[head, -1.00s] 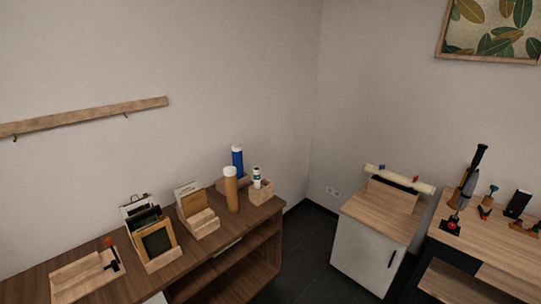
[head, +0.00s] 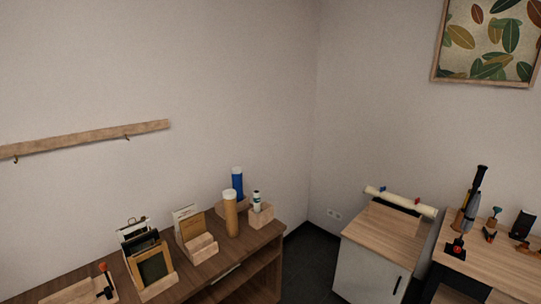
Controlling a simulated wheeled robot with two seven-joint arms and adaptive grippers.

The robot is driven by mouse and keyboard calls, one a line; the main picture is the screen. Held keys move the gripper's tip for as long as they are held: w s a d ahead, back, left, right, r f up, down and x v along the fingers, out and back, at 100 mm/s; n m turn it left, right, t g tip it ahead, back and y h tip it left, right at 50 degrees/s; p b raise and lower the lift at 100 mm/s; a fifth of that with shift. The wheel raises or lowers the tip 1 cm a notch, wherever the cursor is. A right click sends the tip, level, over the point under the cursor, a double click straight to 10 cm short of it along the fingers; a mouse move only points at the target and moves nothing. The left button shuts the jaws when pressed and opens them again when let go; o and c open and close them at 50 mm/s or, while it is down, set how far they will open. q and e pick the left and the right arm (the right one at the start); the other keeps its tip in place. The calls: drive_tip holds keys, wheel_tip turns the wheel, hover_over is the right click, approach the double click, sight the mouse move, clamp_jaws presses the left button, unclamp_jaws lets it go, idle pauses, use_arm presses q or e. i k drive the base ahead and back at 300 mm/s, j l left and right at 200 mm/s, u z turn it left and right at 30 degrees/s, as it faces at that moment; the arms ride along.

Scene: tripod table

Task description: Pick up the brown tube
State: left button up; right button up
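The brown tube (head: 231,216) stands upright on the dark wooden sideboard (head: 262,238), near its right end. It has a white cap. A blue tube (head: 237,181) with a white cap stands just behind it. A small wooden box (head: 261,214) holding a white bottle (head: 256,200) is close to its right. Neither of my grippers is in view.
Left of the brown tube are a wooden holder with cards (head: 197,243), framed items (head: 152,263) and a wooden board (head: 78,292). A white cabinet (head: 369,265) with a paper roll (head: 401,202) stands right, beside a table with a tripod (head: 469,207). Dark floor (head: 312,262) separates cabinet and sideboard.

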sight(231, 209)
drive_tip(key=i+l+u, duration=0.45)
drive_tip(key=i, duration=0.3)
drive_tip(key=i+l+u, duration=0.45)
drive_tip(key=i+l, duration=0.15)
drive_tip(key=i, duration=0.05)
